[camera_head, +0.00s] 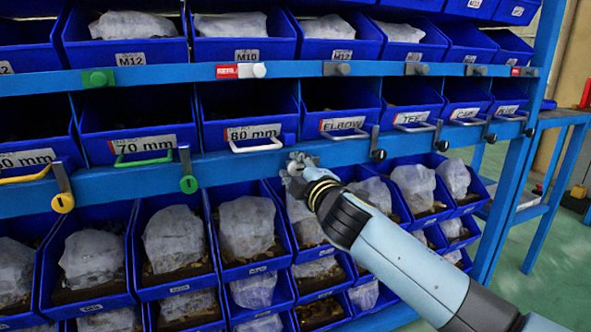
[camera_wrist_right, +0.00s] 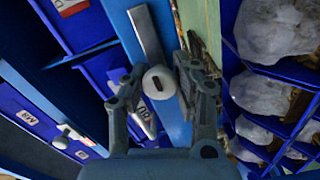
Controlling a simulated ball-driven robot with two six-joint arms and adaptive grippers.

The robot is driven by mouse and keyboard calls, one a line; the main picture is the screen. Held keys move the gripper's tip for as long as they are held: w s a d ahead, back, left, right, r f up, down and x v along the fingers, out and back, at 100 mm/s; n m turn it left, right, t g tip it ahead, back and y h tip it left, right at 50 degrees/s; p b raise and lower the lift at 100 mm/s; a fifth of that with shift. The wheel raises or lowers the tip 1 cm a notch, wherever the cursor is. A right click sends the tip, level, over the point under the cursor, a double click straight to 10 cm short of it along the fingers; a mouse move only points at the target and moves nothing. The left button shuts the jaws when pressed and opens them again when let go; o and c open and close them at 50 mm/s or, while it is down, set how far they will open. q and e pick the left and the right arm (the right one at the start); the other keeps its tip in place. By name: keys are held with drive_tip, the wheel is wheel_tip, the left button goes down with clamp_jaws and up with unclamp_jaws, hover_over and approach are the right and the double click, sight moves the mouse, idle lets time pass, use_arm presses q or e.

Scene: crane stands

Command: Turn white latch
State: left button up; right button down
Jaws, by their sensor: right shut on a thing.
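The white latch (camera_wrist_right: 158,82) has a round white knob with a dark slot. Its grey metal bar (camera_wrist_right: 145,35) runs from the knob toward the top of the right wrist view, along the blue rail. My right gripper (camera_wrist_right: 160,88) is shut on the knob, one finger on each side. In the head view my right gripper (camera_head: 298,163) is at the blue rail, just right of the 80 mm bin (camera_head: 250,110) with its white handle (camera_head: 256,146). There the gripper hides most of the latch. My left gripper is not in view.
A green latch (camera_head: 188,183) and a yellow latch (camera_head: 62,202) hang to the left on the same rail (camera_head: 225,163). Black latches (camera_head: 377,153) are to the right. Bins with bagged parts (camera_head: 246,227) fill the rows below. Open floor (camera_head: 545,262) lies at the right.

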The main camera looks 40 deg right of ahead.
drive_tip(key=shift+f, duration=0.1)
drive_tip(key=c, duration=0.9)
unclamp_jaws()
drive_tip(key=shift+c, duration=0.2)
drive_tip(key=shift+s, duration=0.15)
drive_tip(key=v, duration=1.1)
drive_tip(key=shift+s+a, duration=0.2)
drive_tip(key=shift+s, duration=0.2)
